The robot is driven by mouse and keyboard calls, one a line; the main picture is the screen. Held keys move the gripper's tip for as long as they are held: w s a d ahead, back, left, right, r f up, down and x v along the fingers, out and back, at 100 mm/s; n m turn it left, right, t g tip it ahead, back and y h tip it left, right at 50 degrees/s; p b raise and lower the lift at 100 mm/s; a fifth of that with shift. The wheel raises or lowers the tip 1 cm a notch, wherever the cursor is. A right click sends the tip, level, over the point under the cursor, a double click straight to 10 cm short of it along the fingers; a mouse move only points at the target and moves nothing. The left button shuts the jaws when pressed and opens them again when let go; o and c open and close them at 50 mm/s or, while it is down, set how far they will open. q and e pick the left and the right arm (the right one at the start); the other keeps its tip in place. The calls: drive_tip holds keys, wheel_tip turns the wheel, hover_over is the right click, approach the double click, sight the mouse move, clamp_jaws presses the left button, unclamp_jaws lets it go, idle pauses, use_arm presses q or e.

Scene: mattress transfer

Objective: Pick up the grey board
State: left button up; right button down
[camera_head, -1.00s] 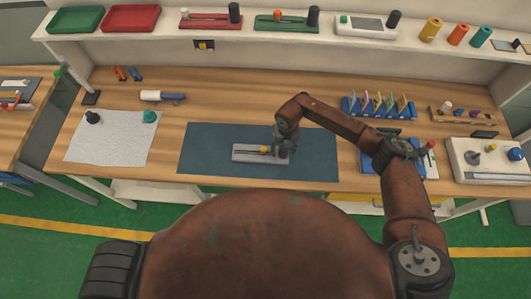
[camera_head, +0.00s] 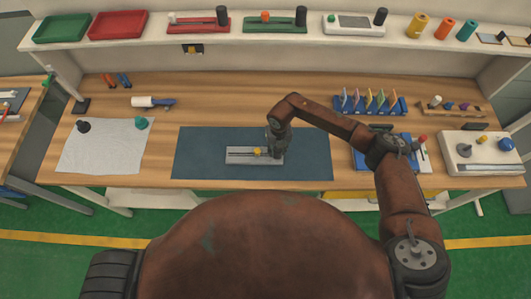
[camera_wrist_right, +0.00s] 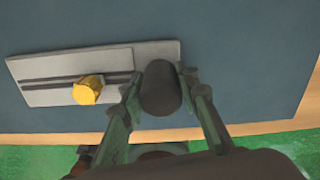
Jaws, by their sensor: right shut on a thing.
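The grey board (camera_head: 238,156) lies on the dark blue mat (camera_head: 205,145) on the workbench. It carries a slotted plate with a yellow knob (camera_head: 257,152) and a dark upright cylinder at its right end. In the right wrist view the board (camera_wrist_right: 45,68), the yellow knob (camera_wrist_right: 87,91) and the dark cylinder (camera_wrist_right: 160,88) show clearly. My right gripper (camera_head: 276,153) is at the board's right end. In the right wrist view its two fingers (camera_wrist_right: 162,98) are shut on the dark cylinder from both sides. My left gripper is not in view.
A white cloth (camera_head: 100,150) with two small knobs lies at the left. A blue rack (camera_head: 370,105) and a white board (camera_head: 480,155) stand at the right. The shelf behind holds red and green trays and several devices. The mat around the board is clear.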

drive_tip(key=shift+r, duration=0.1)
drive_tip(key=shift+r+b, duration=0.3)
drive_tip(key=shift+r, duration=0.25)
drive_tip(key=s+a+r+b, duration=0.1)
drive_tip(key=s+r+b, duration=0.2)
drive_tip(key=s+r, duration=0.8)
drive_tip(key=s, duration=0.3)
drive_tip(key=shift+r, duration=0.4)
drive_tip(key=shift+w+a+b, duration=0.1)
drive_tip(key=shift+w+b, duration=0.05)
drive_tip(key=shift+b, duration=0.15)
drive_tip(key=w+d+b, duration=0.1)
drive_tip(key=w+b, duration=0.4)
drive_tip(key=w, duration=0.8)
drive_tip(key=shift+w+b, duration=0.35)
